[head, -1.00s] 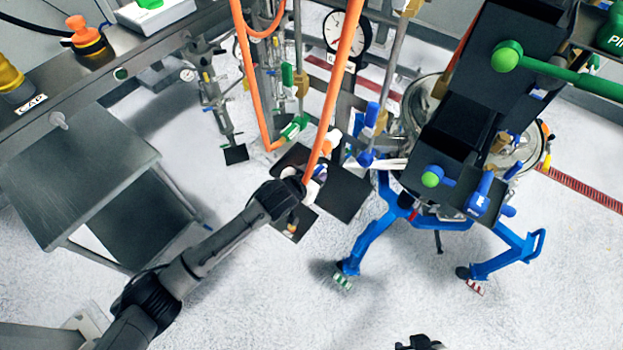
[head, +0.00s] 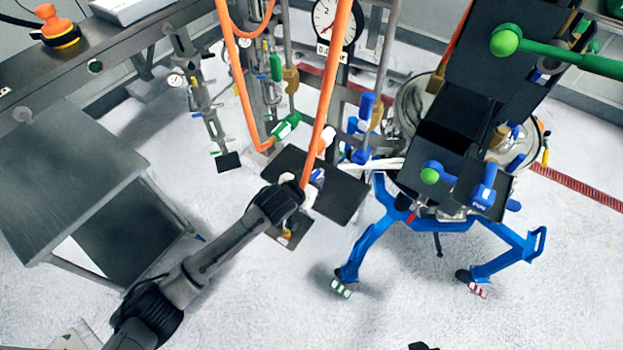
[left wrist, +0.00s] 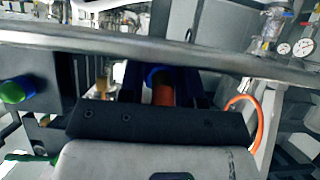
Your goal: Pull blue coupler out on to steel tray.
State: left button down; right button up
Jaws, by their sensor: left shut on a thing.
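The blue coupler shows as a blue ring (left wrist: 157,75) around the end of an orange hose in the left wrist view. My left gripper (left wrist: 160,88) is shut on it, with one dark finger on each side. In the head view the left gripper (head: 306,190) is at the lower end of the long orange hose (head: 328,95), in front of dark square plates. The coupler is mostly hidden there. A grey steel cart at the left has a flat steel top (head: 65,165), well away from the gripper. My right gripper cannot be made out.
A frame with pipes, a green-handled valve (head: 287,126) and a round dial (head: 336,22) stands behind the gripper. A black machine on blue legs (head: 365,235) is at the right. The floor between cart and gripper is clear apart from my arm.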

dwell(0.3)
pick_arm(q)
jog(key=c, duration=0.7)
grip_release()
jog(key=shift+c, duration=0.2)
jog(key=b+v, duration=0.1)
jog(key=v, duration=1.2)
jog(key=shift+s+a, duration=0.2)
jog(key=shift+s, duration=0.1)
jog(key=shift+r, duration=0.15)
